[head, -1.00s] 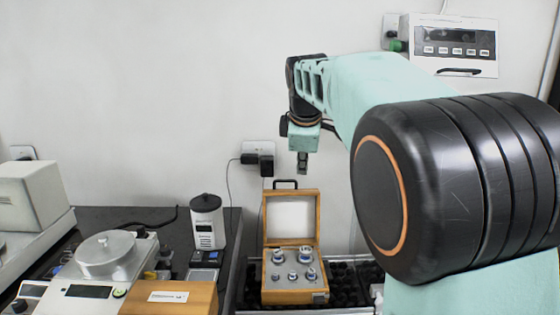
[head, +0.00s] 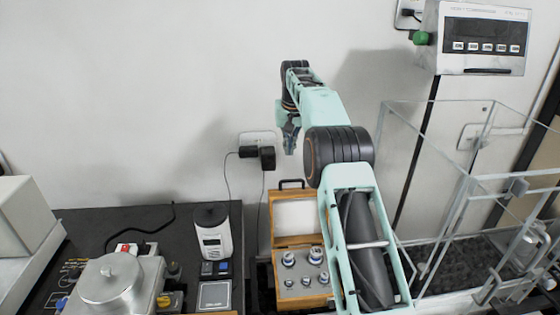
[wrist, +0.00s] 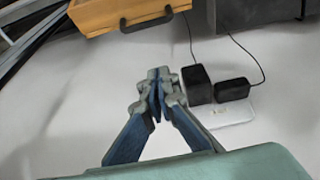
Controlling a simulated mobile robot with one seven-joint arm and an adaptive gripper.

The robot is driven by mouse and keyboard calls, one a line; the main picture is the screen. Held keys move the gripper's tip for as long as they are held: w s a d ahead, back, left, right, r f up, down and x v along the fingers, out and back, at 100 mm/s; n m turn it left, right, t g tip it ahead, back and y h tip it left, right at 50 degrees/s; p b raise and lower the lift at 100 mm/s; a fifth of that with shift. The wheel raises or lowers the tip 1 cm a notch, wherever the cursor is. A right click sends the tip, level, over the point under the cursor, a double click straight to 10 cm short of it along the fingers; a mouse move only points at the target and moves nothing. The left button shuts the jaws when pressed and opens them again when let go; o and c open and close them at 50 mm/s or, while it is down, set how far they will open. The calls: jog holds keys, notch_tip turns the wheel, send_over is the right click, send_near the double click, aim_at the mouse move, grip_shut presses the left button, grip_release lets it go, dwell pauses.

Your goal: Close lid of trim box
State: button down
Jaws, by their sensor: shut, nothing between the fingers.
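The trim box (head: 301,299), a wooden case holding several metal weights (head: 288,258), stands on the dark surface against the wall. Its lid (head: 294,216) is open and upright at the back, pale inside, with a black handle (head: 291,184) on top. My arm hides the box's right part in the head view. My gripper (head: 290,147) is shut and empty, pointing down above and behind the lid, apart from it. In the wrist view my gripper (wrist: 157,98) is close to the wall, with the lid (wrist: 115,12) and its handle (wrist: 146,20) at the top.
A black socket plug (head: 267,157) with cables is on the wall beside my gripper. A white-and-black canister (head: 211,236) and a balance (head: 112,285) stand to the left. A glass enclosure (head: 448,190) is on the right, below a wall-mounted display box (head: 472,38).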

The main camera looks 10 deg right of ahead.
notch_tip(320, 180, down, 9)
jog(key=p, duration=0.1)
jog(key=shift+s+f, duration=0.15)
jog(key=shift+s, duration=0.3)
dwell(0.5)
jog(key=shift+s+d, duration=0.1)
dwell(0.5)
